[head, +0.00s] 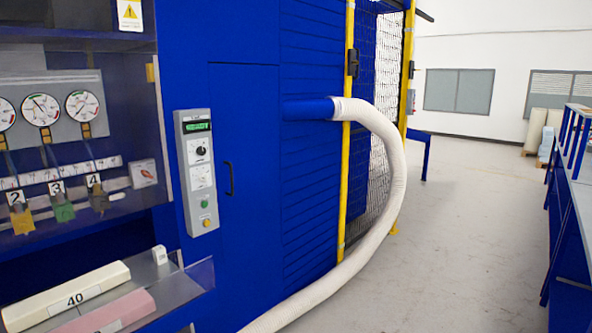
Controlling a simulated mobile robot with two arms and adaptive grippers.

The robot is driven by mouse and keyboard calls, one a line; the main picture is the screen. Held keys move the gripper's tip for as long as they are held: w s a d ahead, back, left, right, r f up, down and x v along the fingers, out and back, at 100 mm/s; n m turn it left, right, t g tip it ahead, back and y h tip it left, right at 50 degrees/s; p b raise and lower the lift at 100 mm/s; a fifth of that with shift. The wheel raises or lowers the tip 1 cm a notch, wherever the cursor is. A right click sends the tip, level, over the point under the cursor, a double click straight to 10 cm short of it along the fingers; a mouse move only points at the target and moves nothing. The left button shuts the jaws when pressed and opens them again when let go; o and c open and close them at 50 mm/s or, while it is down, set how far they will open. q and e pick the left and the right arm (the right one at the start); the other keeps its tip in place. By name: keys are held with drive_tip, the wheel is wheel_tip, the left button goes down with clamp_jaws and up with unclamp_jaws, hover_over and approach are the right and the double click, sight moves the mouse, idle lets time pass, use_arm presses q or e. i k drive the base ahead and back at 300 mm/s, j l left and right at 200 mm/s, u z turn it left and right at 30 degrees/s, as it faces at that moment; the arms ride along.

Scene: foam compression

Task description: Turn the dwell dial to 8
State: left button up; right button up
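A grey control panel (197,172) is fixed upright on the blue machine front, left of the middle in the head view. It has a green lit display at its top, too small to read. Below it are a round dial with a black knob (201,150) on a white plate and a second white dial plate (201,176). I cannot tell which is the dwell dial or what number either points to. A green button (205,204) and a yellow button (206,222) sit lower down. Neither of my grippers is in view.
A white hose (395,165) curves from a blue pipe to the floor, right of the panel. Gauges (41,109) and numbered tags are behind clear panes. Floor (460,240) is free at right.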

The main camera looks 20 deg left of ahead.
sight(202, 176)
drive_tip(key=i+l, duration=0.1)
drive_tip(key=i, duration=0.35)
drive_tip(key=i+l, duration=0.1)
drive_tip(key=i, duration=0.35)
drive_tip(key=i+u, duration=0.1)
drive_tip(key=i, duration=0.4)
